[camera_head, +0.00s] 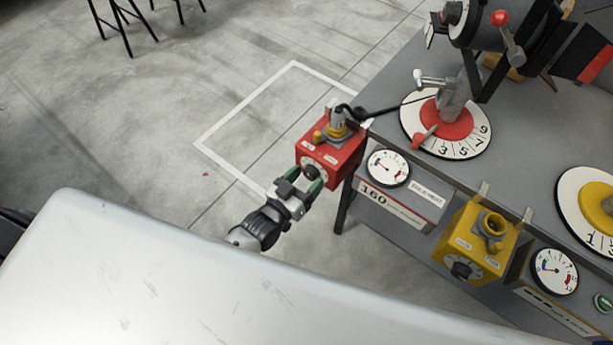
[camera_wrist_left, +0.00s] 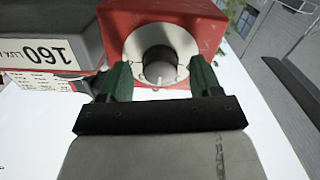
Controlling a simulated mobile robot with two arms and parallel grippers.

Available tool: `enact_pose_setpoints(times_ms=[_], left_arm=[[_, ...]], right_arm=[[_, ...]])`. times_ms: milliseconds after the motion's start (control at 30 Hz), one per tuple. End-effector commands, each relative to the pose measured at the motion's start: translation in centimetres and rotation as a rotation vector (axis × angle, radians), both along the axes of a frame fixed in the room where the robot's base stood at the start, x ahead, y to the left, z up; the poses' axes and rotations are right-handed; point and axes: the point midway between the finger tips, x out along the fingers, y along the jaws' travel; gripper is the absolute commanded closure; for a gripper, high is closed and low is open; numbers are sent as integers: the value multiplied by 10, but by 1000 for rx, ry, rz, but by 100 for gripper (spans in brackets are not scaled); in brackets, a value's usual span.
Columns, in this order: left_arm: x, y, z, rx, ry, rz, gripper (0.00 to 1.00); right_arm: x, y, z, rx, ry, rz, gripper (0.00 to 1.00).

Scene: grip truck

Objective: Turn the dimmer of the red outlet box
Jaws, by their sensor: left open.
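The red outlet box (camera_head: 337,148) hangs at the left corner of the grey table, with a plug and black cable on its top. Its dimmer is on its front face, partly hidden by my gripper in the head view. My right gripper is not in view.
A yellow outlet box (camera_head: 487,244) hangs on the table's front, to the right. A gauge (camera_head: 388,168) and a "160" label (camera_head: 376,193) are on the table edge beside the red box. The floor left of the box is clear.

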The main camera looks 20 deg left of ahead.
Motion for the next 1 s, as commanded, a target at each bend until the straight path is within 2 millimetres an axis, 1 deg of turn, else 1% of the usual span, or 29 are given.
enact_pose_setpoints(times_ms=[100, 333, 367, 400, 667, 867, 1000], left_arm=[[4, -2, 0, 0, 1, 0, 36], [5, -2, 0, 0, 1, 0, 36], [5, -2, 0, 0, 1, 0, 39], [5, -2, 0, 0, 1, 0, 45], [5, -2, 0, 0, 1, 0, 85], [4, -2, 0, 13, -4, 0, 85], [5, -2, 0, 53, -18, 1, 85]], right_arm=[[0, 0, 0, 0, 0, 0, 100], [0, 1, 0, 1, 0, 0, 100], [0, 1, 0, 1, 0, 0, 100], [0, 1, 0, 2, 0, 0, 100], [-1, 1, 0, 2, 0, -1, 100], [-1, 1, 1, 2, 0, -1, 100], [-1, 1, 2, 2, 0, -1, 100]])
